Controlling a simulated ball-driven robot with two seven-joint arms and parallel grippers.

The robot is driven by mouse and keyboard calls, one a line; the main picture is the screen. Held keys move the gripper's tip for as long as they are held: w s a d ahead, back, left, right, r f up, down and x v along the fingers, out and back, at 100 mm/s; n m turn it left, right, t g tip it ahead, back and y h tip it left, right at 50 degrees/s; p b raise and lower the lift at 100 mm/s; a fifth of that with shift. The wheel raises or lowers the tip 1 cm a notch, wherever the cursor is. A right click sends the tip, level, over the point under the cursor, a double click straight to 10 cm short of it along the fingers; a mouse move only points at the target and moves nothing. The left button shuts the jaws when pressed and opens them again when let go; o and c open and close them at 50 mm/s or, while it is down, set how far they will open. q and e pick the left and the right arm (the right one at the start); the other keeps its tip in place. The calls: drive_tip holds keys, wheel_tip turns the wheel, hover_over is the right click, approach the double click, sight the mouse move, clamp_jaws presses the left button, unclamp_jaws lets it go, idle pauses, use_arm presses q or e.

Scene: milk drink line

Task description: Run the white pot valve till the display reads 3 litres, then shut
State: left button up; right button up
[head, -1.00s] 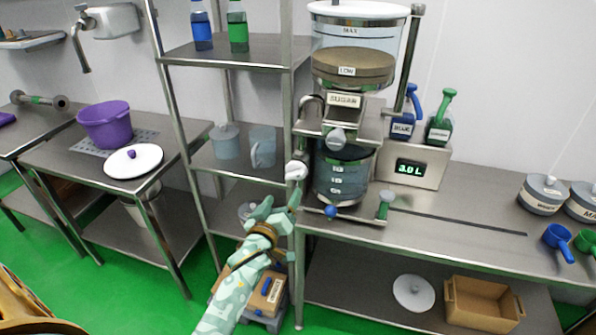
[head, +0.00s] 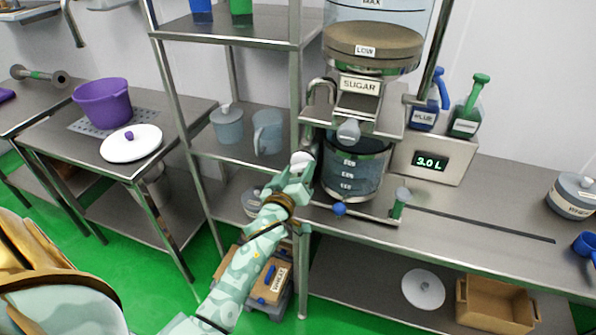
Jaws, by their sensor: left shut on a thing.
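The white valve knob (head: 302,158) sits at the left side of the clear graduated pot (head: 352,172), under the sugar hopper (head: 372,50). My left gripper (head: 298,177) comes from below and is shut on the white knob; its fingers cover the knob's lower part. The display (head: 431,162) on the steel box right of the pot reads 3.0 L in green. A blue knob (head: 339,209) and a green-stemmed valve with a grey top (head: 401,203) are at the pot's front and right. My right gripper is out of view.
Blue (head: 428,108) and green (head: 468,110) handled containers stand on the display box.

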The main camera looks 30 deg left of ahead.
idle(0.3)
use_arm(q)
drive_tip(key=m+p, duration=0.1)
drive_tip(key=m, duration=0.2)
drive_tip(key=shift+m, duration=0.3)
drive_tip(key=shift+m+p, duration=0.3)
drive_tip(key=shift+m, duration=0.8)
drive_tip(key=o, duration=0.9)
